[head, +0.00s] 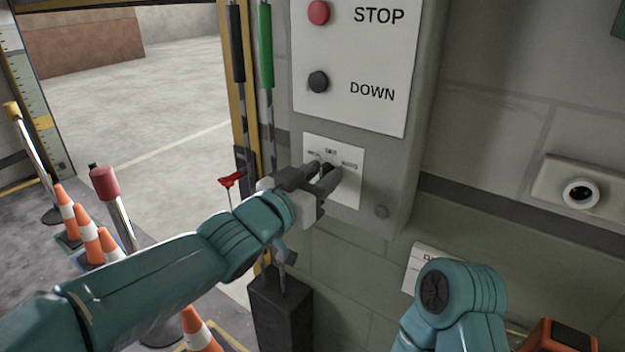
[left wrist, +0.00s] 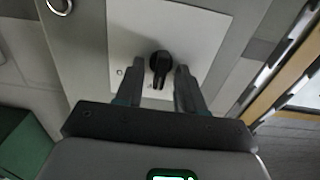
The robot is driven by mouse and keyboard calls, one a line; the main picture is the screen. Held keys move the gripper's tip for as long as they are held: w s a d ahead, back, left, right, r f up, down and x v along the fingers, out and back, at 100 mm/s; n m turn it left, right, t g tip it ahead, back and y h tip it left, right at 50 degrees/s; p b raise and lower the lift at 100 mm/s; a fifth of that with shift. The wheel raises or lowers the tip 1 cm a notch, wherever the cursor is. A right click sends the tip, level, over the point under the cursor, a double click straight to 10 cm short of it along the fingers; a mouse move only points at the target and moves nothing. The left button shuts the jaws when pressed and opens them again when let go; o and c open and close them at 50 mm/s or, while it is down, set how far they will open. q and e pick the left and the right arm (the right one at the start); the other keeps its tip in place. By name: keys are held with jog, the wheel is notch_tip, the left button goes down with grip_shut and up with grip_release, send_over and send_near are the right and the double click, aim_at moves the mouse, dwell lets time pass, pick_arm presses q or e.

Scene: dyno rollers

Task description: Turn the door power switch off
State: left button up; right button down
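The power switch is a black rotary knob on a white plate (head: 348,189) low on the grey control box (head: 405,150). In the head view my left gripper (head: 328,172) is at the plate and its fingers hide most of the knob. In the left wrist view the black knob (left wrist: 160,63) shows between the tips of my left gripper (left wrist: 158,75). The fingers are apart, one on each side of the knob; a small gap seems to show, and contact cannot be made out. My right arm shows at the lower right, but its gripper is not in view.
Above the switch are a red STOP button (head: 318,12) and a black DOWN button (head: 318,82). A green rod (head: 265,45) and a black rod (head: 236,45) hang left of the box. Orange cones (head: 87,235) stand at the left. A round white fixture (head: 580,193) is on the right wall.

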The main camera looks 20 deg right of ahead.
pick_arm(q)
jog(key=shift+s+a+f, duration=0.1)
jog(key=shift+a, duration=0.15)
jog(key=b+v, duration=0.2)
jog(key=v, duration=1.3)
jog(key=shift+s+a, duration=0.25)
jog(key=shift+s, duration=0.05)
